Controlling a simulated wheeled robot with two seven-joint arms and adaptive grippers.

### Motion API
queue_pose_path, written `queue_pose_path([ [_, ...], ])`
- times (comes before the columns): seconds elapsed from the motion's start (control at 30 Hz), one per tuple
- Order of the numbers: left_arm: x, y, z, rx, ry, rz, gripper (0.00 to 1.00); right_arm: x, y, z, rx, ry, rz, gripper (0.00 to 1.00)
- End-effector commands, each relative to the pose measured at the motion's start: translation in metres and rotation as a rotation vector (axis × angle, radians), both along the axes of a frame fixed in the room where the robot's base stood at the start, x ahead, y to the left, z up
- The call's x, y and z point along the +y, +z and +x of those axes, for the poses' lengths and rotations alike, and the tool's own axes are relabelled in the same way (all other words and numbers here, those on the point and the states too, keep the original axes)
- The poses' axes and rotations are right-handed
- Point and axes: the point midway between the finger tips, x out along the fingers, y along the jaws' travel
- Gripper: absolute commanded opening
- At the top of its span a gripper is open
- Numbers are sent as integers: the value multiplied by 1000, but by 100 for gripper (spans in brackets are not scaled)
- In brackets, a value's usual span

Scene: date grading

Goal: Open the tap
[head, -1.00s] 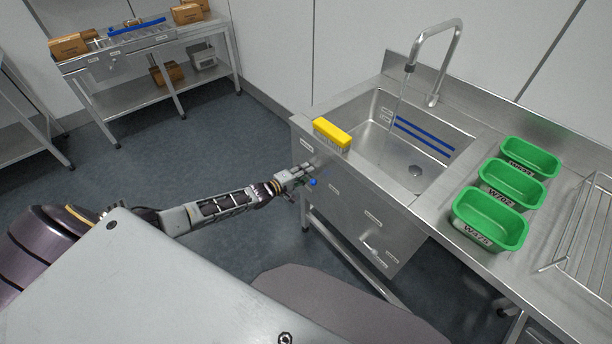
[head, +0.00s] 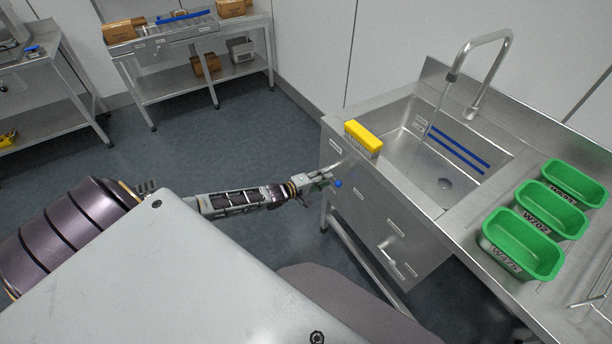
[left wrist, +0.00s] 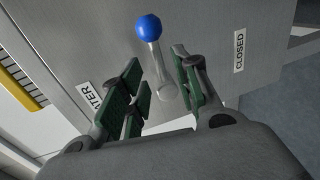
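The tap lever has a blue ball knob (left wrist: 148,27) and a pale metal shaft (left wrist: 157,65) on the steel sink front. In the left wrist view a "CLOSED" label (left wrist: 239,52) is to its right and a partly hidden label (left wrist: 90,98) to its left. My left gripper (left wrist: 162,78) is open, its green-padded fingers on either side of the shaft, with gaps visible. In the head view the left gripper (head: 326,177) is beside the blue knob at the sink's front. The spout (head: 486,42) arches over the basin, with a thin pale streak like water below it. My right gripper is out of view.
A yellow-topped brush or block (head: 363,137) sits on the sink's left edge. Several green tubs (head: 522,244) stand right of the basin (head: 442,158). A lower handle (head: 387,252) projects from the sink front. Open floor lies to the left.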

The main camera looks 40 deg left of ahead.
Motion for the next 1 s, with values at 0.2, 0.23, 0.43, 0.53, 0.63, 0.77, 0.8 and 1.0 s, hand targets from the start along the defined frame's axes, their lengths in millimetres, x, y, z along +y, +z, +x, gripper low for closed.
queue_pose_path([
  [0.2,7,3,-16,1,0,0,32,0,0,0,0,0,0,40],
  [0.23,8,4,-18,1,0,-1,32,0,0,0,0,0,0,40],
  [0.43,14,7,-32,1,0,1,32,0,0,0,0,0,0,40],
  [0.53,17,9,-38,0,1,0,32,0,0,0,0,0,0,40],
  [0.63,20,10,-45,1,1,0,32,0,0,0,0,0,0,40],
  [0.77,24,12,-54,0,1,1,32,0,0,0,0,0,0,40],
  [0.8,26,13,-56,-1,2,1,32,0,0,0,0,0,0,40],
  [1.0,31,15,-66,-1,2,0,32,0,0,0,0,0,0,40],
])
